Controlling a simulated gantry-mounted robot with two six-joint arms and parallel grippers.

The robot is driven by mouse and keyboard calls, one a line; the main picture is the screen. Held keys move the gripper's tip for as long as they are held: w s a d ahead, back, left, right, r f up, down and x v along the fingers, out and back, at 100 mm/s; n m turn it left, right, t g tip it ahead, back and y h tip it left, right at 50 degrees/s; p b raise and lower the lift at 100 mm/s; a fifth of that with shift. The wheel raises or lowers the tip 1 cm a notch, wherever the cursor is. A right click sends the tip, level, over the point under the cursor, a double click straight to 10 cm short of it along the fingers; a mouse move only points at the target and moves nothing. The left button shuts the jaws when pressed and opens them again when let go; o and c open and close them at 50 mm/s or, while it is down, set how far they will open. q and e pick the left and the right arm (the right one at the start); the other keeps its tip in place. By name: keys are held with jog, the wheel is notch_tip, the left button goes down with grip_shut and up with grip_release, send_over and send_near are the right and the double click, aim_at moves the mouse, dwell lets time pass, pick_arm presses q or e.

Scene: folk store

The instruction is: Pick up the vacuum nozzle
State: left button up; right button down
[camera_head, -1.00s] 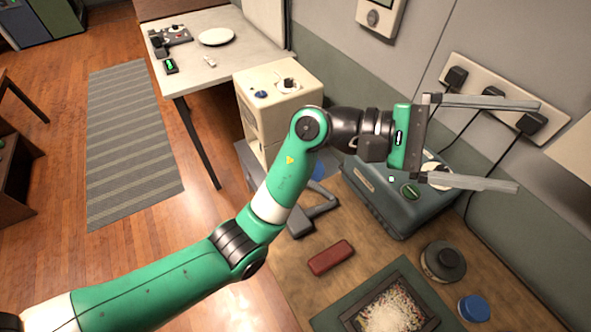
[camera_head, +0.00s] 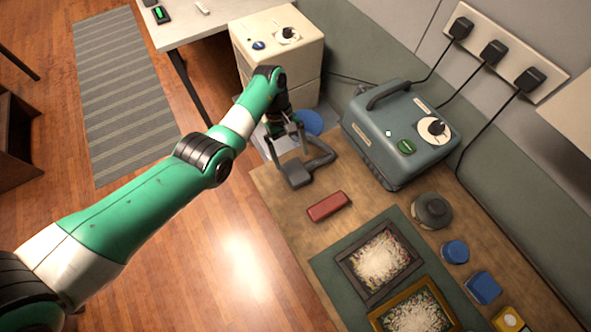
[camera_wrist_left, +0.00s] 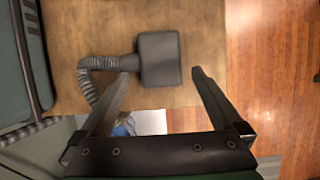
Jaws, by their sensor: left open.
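The vacuum nozzle (camera_head: 297,174) is a dark grey, flat head with a curved grey hose, lying near the left edge of the wooden worktop. In the left wrist view the nozzle (camera_wrist_left: 160,58) is a dark square block with a ribbed hose (camera_wrist_left: 98,66) running off its left side. My left gripper (camera_head: 284,145) is open above the worktop, just behind the nozzle. In the wrist view its two fingertips (camera_wrist_left: 161,74) are spread to either side of the nozzle's near end. I cannot tell whether they touch it. My right gripper is not in view.
A grey-green machine (camera_head: 405,135) with a handle stands right of the nozzle. A red block (camera_head: 328,206) lies in front. Framed trays (camera_head: 347,257), a dark round jar (camera_head: 431,211) and blue-lidded containers (camera_head: 455,252) lie nearer. A cream cabinet (camera_head: 312,58) stands behind.

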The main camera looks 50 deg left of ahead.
aim_at(295, 170)
pick_arm(q)
jog(key=x, duration=0.3)
jog(key=b+x, duration=0.1)
jog(key=x, duration=0.3)
jog(key=shift+s+d+r, duration=0.1)
jog(key=shift+d, duration=0.15)
jog(key=shift+c, duration=0.3)
jog(key=shift+r, duration=0.1)
jog(key=c, duration=1.2)
